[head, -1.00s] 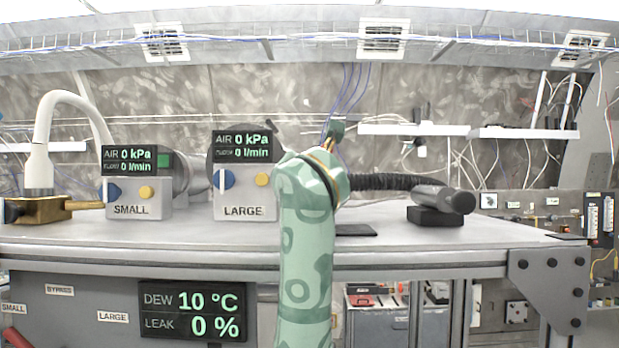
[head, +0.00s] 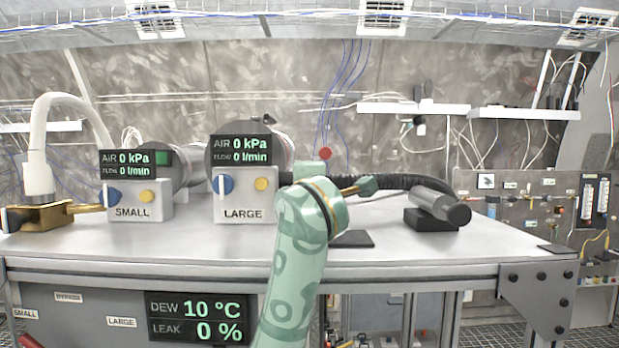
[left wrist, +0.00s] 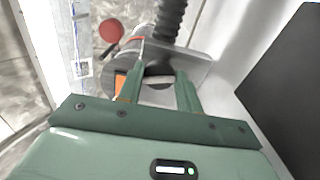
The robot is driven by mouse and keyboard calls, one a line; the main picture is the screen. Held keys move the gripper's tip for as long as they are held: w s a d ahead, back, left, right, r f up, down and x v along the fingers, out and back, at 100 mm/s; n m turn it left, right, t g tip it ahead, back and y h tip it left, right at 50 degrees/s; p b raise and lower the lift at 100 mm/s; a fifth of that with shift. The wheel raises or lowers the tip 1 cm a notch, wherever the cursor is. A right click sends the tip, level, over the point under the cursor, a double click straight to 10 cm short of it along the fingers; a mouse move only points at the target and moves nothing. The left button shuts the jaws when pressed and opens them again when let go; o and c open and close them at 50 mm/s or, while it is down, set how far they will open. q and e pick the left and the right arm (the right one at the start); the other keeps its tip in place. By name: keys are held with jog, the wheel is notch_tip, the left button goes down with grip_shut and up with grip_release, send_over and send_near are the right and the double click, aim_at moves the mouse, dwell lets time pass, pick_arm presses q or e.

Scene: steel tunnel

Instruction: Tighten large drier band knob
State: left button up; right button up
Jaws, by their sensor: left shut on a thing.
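The large drier (head: 245,195), a grey box marked LARGE with a blue and a yellow knob, stands on the bench with its drum (head: 275,150) behind. My left arm rises from the bottom middle of the head view and hides its own gripper and the band knob there. In the left wrist view my left gripper (left wrist: 158,88) has its fingers either side of a small pale piece, the band knob (left wrist: 157,81), and is shut on it. A grey drum end with orange patches and a black hose (left wrist: 172,20) lies just beyond. My right gripper is not in view.
The small drier (head: 140,198) and a white hose on a brass fitting (head: 42,215) stand at the left. A red disc (head: 325,153) shows behind my wrist. A dark cylinder (head: 440,207) on a black block and a flat dark pad (head: 352,239) lie to the right.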

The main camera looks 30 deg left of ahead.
pick_arm(q)
jog(key=shift+m+p, duration=0.55)
jog(key=shift+m, duration=0.15)
jog(key=shift+f, duration=0.1)
jog(key=o, duration=1)
jog(key=shift+d, duration=0.1)
jog(key=b+v, duration=0.1)
jog(key=v, duration=1.5)
jog(key=shift+s, duration=0.15)
